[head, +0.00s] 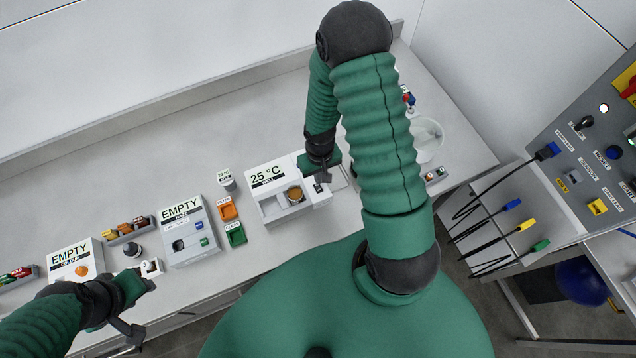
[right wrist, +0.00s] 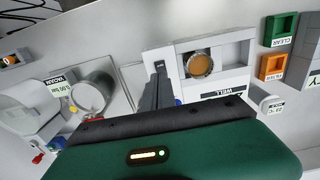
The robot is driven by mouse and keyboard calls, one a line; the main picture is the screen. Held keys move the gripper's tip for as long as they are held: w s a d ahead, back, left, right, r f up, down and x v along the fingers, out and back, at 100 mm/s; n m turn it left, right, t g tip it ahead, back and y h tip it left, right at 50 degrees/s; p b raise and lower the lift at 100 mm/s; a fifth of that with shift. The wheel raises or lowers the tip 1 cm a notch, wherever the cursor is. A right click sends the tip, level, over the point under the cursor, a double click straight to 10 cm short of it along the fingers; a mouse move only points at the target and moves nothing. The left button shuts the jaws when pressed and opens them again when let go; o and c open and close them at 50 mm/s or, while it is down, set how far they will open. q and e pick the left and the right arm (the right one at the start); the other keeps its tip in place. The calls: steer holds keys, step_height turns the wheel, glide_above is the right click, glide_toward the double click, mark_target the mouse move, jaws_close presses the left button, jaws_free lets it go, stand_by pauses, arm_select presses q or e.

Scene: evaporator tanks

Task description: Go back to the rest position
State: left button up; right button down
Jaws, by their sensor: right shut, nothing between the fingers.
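My right arm reaches over the bench, and my right gripper (head: 322,182) is shut and empty beside the white 25 °C well unit (head: 267,180). In the right wrist view the closed fingers (right wrist: 159,80) point at the white panel beside the round amber well (right wrist: 200,65). I cannot tell whether they touch the unit. My left gripper (head: 132,334) is low at the left, near the bench's front edge. Its finger gap is not clear, and I see nothing held in it.
Two EMPTY units (head: 187,228) (head: 75,265) stand along the bench. Orange (head: 228,212) and green (head: 236,236) trays sit between units. A clear round vessel (head: 427,135) is right of my right arm. A control panel (head: 590,150) with coloured plugs and cables stands at far right. The bench's back strip is clear.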

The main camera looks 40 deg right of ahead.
steer(key=shift+r, duration=0.25)
steer(key=s+a+r+n+t+b, duration=0.1)
steer(key=a+n+t+b, duration=0.1)
steer(key=a+b, duration=0.9)
steer(key=shift+s+r+n+t+b, duration=0.35)
steer(key=shift+n+b, duration=0.45)
steer(key=shift+b, duration=2.25)
steer(key=w+d+r+m+g+p, duration=0.1)
steer(key=w+d+r+g+p, duration=0.1)
steer(key=d, duration=0.4)
steer(key=w+d+r+m+g+p, duration=0.1)
steer(key=d+r+m+g+p, duration=0.1)
steer(key=d, duration=0.5)
steer(key=shift+w+r+m+g+y+p, duration=0.35)
steer(key=shift+r+p, duration=0.3)
steer(key=shift+p, duration=0.5)
